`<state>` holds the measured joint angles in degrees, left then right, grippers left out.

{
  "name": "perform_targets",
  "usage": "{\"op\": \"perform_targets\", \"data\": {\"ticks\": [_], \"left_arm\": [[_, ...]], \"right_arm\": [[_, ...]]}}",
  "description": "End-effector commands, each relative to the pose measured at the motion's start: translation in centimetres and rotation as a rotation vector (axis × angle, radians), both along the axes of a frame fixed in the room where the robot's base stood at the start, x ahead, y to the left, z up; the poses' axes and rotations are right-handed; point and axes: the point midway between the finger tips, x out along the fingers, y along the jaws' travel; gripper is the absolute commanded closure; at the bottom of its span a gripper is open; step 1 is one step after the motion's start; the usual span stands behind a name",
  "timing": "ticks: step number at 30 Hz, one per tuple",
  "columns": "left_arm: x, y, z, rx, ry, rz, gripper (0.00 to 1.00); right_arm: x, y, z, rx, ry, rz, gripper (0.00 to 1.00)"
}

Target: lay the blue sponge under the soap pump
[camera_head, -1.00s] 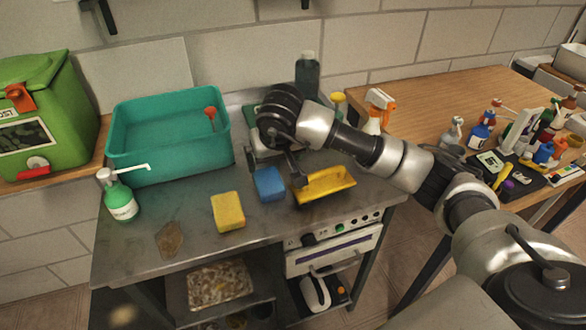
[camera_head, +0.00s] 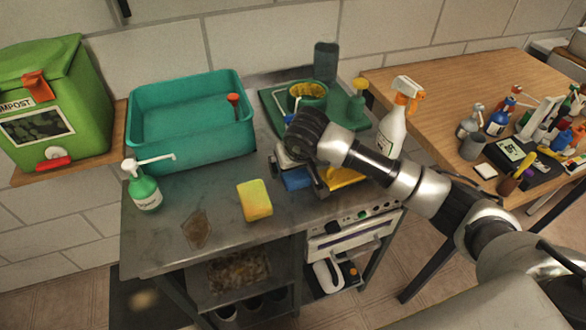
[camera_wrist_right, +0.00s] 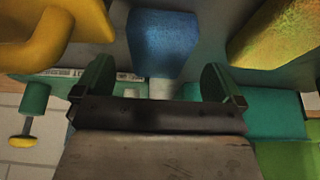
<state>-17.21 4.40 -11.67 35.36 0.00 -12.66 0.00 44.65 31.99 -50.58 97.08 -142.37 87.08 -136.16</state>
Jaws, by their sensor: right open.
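The blue sponge (camera_head: 296,181) lies on the steel bench, partly covered by my right gripper (camera_head: 304,172) in the head view. My right gripper is open over it. In the right wrist view the blue sponge (camera_wrist_right: 162,42) sits ahead, between the lines of the two spread fingertips (camera_wrist_right: 156,82); no grip on it shows. The soap pump (camera_head: 145,190), a green bottle with a white pump head, stands upright at the bench's left. Its spout reaches right, with bare bench below its tip. My left gripper is not in view.
A yellow sponge (camera_head: 255,200) lies between the pump and the blue sponge. A yellow scoop-like thing (camera_head: 345,177) lies close right of the blue sponge. A teal basin (camera_head: 190,150) stands behind, and a brown flat patch (camera_head: 197,229) lies near the front edge. A spray bottle (camera_head: 392,128) stands right.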

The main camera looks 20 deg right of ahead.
Motion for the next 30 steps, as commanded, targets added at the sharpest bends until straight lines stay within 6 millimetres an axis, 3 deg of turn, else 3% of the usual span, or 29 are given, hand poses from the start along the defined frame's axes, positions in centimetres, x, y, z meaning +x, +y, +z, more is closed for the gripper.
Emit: {"op": "perform_targets", "data": {"ticks": [6,14,26,30], "left_arm": [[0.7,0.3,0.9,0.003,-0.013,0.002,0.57],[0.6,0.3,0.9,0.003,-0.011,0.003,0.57],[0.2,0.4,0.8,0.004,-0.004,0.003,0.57],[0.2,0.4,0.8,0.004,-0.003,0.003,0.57]], "right_arm": [[0.9,0.0,-2.6,0.001,0.003,-0.001,0.01],[1.0,-0.1,-3.0,0.001,0.000,0.000,0.01],[1.0,-0.1,-3.0,0.000,0.000,0.000,0.57],[1.0,-0.1,-3.0,0.000,0.000,0.000,0.57]]}}
